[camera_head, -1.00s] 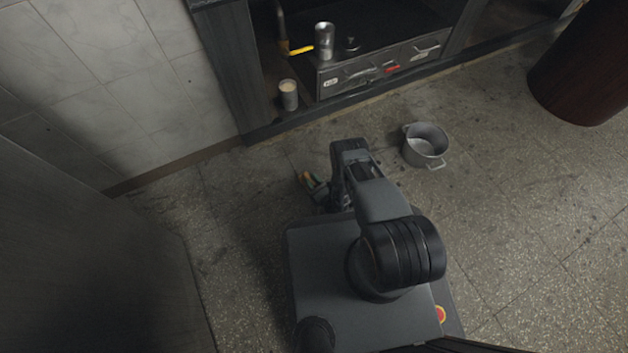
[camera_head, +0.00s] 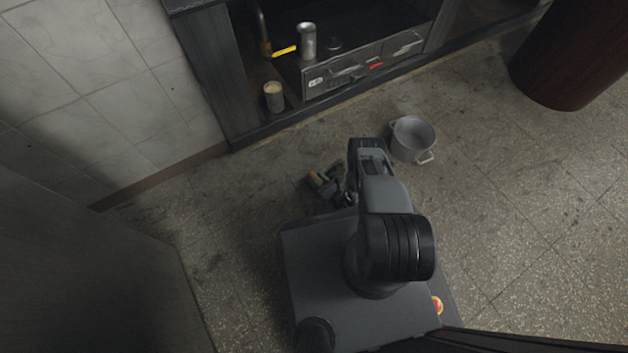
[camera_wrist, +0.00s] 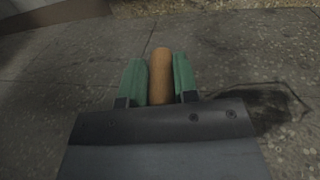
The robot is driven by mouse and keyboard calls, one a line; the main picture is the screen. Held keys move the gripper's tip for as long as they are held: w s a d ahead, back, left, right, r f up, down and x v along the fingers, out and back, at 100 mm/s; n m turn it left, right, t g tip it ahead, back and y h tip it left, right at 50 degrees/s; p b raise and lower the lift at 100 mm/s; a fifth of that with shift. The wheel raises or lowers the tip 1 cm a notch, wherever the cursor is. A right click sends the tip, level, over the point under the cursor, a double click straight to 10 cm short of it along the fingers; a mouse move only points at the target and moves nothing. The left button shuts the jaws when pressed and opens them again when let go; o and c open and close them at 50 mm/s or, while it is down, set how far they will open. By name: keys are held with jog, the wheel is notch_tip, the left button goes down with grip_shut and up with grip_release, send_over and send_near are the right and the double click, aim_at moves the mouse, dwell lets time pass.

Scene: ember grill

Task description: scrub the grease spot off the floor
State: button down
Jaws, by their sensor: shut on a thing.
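My gripper (camera_wrist: 159,80) has green fingers shut on a brown, rounded handle (camera_wrist: 161,76), seen between them in the wrist view. In the head view my gripper (camera_head: 325,182) is low over the floor (camera_head: 500,200), just beyond my base and left of my forearm. The lower end of the held thing is hidden, and I cannot tell whether it touches the floor. A dark patch (camera_wrist: 275,106) lies on the floor right of the gripper in the wrist view; I cannot tell whether it is grease or shadow. Dark smudges also mark the floor in the head view.
A grey two-handled pot (camera_head: 412,139) stands on the floor right of my arm. A grill counter (camera_head: 365,75) runs along the back, with a metal canister (camera_head: 307,41) and a cup (camera_head: 274,96). A dark red barrel (camera_head: 565,60) stands back right. The right floor is clear.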

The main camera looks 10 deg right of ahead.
jog(key=shift+w+d, duration=0.1)
jog(key=shift+d, duration=0.1)
jog(key=shift+r, duration=0.1)
jog(key=shift+r, duration=0.15)
jog(key=shift+w+r+p, duration=0.1)
jog(key=shift+r+p, duration=2.2)
jog(key=shift+r, duration=0.55)
jog(key=shift+r+p, duration=1.15)
jog(key=shift+r, duration=0.35)
jog(key=shift+f, duration=0.1)
notch_tip(320, 180, down, 9)
jog(key=b, duration=0.7)
